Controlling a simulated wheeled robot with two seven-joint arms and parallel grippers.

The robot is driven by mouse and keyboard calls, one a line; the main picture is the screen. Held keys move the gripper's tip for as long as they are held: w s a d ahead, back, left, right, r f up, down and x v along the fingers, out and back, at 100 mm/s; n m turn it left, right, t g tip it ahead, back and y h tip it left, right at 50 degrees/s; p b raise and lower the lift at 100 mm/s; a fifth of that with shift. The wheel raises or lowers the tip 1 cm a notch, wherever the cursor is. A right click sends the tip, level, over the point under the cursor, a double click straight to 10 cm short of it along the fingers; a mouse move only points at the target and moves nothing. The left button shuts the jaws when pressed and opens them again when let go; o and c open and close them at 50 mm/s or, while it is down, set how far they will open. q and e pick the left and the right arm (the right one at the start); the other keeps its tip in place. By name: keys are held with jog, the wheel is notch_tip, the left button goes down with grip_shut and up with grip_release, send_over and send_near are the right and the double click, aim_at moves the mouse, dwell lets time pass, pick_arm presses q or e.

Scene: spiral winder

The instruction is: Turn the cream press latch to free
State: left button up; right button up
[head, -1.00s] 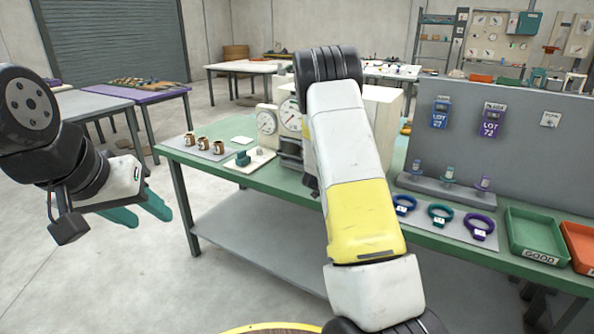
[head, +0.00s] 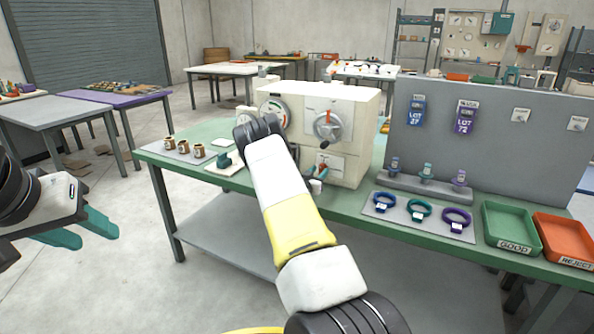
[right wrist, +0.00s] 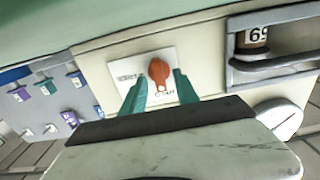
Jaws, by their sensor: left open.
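The cream press (head: 352,110) stands on the green bench (head: 380,200). Its latch, a red-orange knob (head: 321,170) on a white plate low on the front, is partly covered by my right arm in the head view. In the right wrist view the latch knob (right wrist: 160,73) lies between the teal fingertips of my right gripper (right wrist: 160,88). The fingers stand apart on either side of it, with gaps visible; contact cannot be told. The plate's lettering is too small to read. My left gripper (head: 82,238) is open and empty, off the bench at the left.
A round dial (head: 328,124) with a red pointer sits above the latch. Several small cups (head: 184,150) stand at the bench's left. Coloured rings (head: 419,210), a green tray (head: 512,230) and an orange tray (head: 565,240) lie to the right, before a grey panel (head: 480,140).

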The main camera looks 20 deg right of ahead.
jog(key=shift+w+d, duration=0.15)
jog(key=shift+d, duration=0.1)
jog(key=shift+c, duration=0.3)
grip_shut()
